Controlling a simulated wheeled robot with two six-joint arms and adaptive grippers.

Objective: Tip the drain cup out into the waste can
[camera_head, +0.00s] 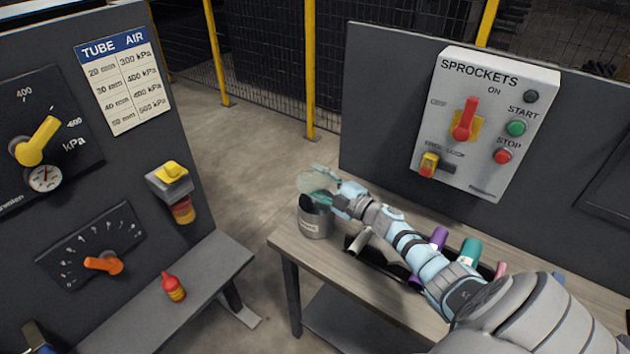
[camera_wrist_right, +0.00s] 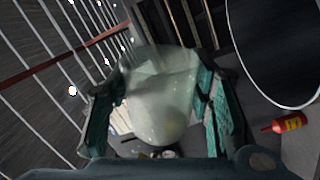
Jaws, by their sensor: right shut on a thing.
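The drain cup (camera_head: 312,182) is a pale, translucent greenish cup. My right gripper (camera_head: 323,184) is shut on it, with teal fingers on both sides. It looks tilted over the mouth of the waste can. The waste can (camera_head: 315,222) is a grey cylinder with a label and a dark opening, at the left end of the right-hand bench. In the right wrist view the cup (camera_wrist_right: 165,105) fills the space between the fingers. I cannot tell whether anything is still in the cup. My left gripper is not in view.
On the right-hand bench (camera_head: 290,241), a dark tray holds several coloured cylinders under my right arm. The sprockets control box (camera_head: 485,125) is on the panel behind. Floor is open between the benches.

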